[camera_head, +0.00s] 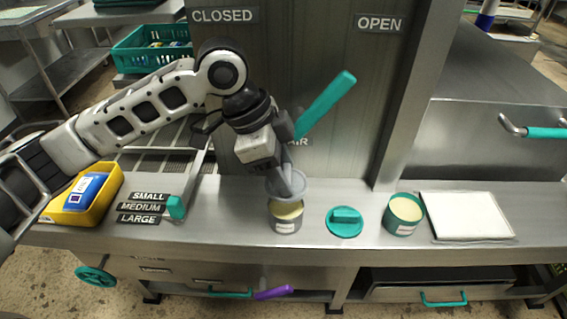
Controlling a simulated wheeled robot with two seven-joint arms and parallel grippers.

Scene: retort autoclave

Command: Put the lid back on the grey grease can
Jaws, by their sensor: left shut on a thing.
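The grey grease can (286,225) stands upright and open on the steel counter, with pale yellow grease showing inside. My left gripper (287,178) reaches down above it and is shut on the grey lid (298,187). The lid is tilted and hangs just over the back of the can's mouth. It overlaps the can's far rim in the picture, so I cannot tell whether they touch. My right gripper is not in view.
A teal can (404,228), open with pale grease, stands to the right. A teal lid (345,229) lies between the cans. A white board (466,215) lies further right. A yellow bin (104,196) stands at the left. A teal lever (326,104) juts out behind my gripper.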

